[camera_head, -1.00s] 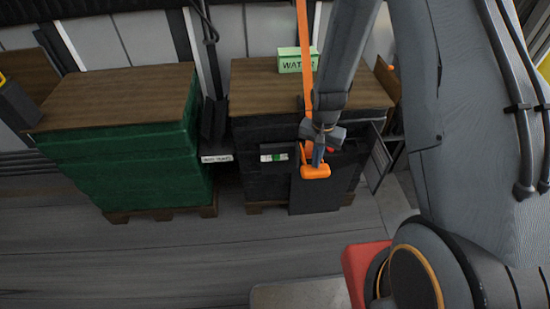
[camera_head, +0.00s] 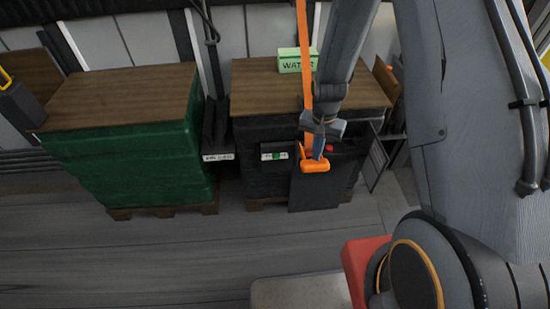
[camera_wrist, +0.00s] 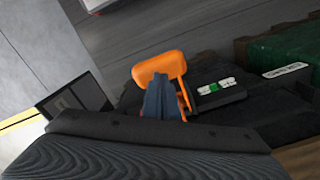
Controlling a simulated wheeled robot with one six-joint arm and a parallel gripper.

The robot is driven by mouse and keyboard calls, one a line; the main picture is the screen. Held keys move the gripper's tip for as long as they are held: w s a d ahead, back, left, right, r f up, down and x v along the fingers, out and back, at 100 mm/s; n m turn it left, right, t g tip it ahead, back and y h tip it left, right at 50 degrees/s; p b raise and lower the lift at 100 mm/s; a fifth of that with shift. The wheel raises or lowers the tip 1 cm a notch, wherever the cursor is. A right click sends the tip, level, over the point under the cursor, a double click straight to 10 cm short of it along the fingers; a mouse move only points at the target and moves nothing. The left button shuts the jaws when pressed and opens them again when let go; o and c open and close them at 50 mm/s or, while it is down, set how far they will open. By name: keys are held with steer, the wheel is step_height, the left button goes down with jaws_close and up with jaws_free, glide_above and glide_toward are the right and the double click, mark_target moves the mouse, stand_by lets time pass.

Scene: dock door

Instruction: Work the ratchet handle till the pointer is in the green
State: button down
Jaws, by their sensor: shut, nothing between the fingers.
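The orange ratchet handle (camera_head: 315,166) is on the front of the dark wrapped load, below the orange strap (camera_head: 306,75). Its grip bar also shows in the wrist view (camera_wrist: 158,64). My gripper (camera_head: 318,153) is shut and empty, its fingers at the handle just behind the grip bar. It shows in the wrist view (camera_wrist: 161,88) overlapping the bar; whether it touches cannot be told. The gauge (camera_head: 274,156), a white strip with a green middle part, sits left of the handle. It also shows in the wrist view (camera_wrist: 214,87). Its pointer is too small to make out.
A green wrapped pallet load (camera_head: 130,165) stands to the left, with a small white label plate (camera_head: 217,156) between the loads. A green box marked WATER (camera_head: 296,60) sits on the dark load's wooden top (camera_head: 262,85). A red button (camera_head: 329,148) is close to the handle.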

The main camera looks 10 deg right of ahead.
steer(key=shift+r+p, duration=1.8)
steer(key=shift+r, duration=0.7)
steer(key=s+r+n, duration=0.6)
steer(key=s+r, duration=1.1)
steer(key=r, duration=0.3)
steer(key=shift+s+r+t, duration=0.15)
steer(key=shift+r+t, duration=0.15)
steer(key=shift+r, duration=0.05)
